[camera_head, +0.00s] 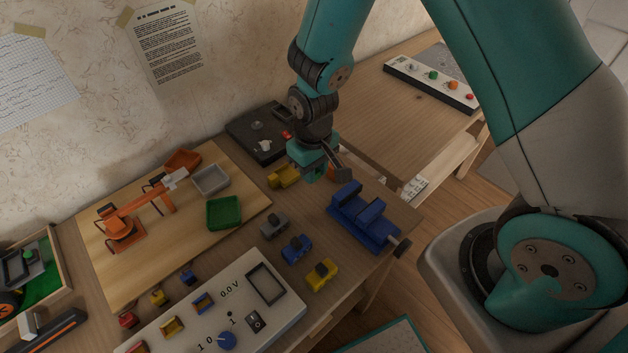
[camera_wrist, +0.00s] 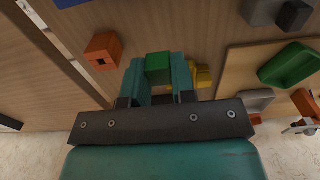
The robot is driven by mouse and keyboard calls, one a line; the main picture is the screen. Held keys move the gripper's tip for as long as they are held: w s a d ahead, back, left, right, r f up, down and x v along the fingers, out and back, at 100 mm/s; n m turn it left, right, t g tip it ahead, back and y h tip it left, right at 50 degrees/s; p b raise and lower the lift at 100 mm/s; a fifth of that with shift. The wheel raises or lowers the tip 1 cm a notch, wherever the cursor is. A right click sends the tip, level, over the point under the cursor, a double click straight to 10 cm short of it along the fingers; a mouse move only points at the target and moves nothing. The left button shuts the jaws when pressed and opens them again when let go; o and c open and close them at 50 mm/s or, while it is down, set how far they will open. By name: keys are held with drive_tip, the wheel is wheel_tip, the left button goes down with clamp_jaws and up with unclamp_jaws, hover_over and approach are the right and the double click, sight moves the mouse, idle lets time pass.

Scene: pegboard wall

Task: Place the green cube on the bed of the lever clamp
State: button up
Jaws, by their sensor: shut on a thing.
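The green cube (camera_wrist: 158,66) sits between the two teal fingers of my gripper (camera_wrist: 158,72) in the wrist view, and the fingers are shut on it. In the head view my gripper (camera_head: 313,174) points down above the table, between a yellow block-like part and the blue vise; the cube cannot be made out there. A dark plate (camera_head: 243,132) with a small pale part and a red piece lies behind my gripper, towards the wall. It looks like the lever clamp, but I cannot tell for sure. It is not recognizable in the wrist view.
The yellow part (camera_head: 283,177) is just left of my gripper. An orange block (camera_wrist: 103,50) lies close by. The blue vise (camera_head: 362,220) stands to the right. A green tray (camera_head: 224,212) and grey tray (camera_head: 210,180) stand left. The right-hand wooden table (camera_head: 400,125) has free room.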

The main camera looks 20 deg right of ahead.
wheel_tip(320, 180, up, 15)
drive_tip(key=w+d+f+m, duration=0.1)
drive_tip(key=d+f, duration=0.2)
drive_tip(key=f, duration=0.1)
drive_tip(key=w+d+f+m, duration=0.1)
drive_tip(key=d+f, duration=0.2)
drive_tip(key=f, duration=0.2)
drive_tip(key=w+d+f+m, duration=0.1)
drive_tip(key=d+f, duration=0.3)
drive_tip(key=shift+w+f+m, duration=0.2)
drive_tip(key=shift+w+m, duration=0.1)
drive_tip(key=shift+w, duration=0.05)
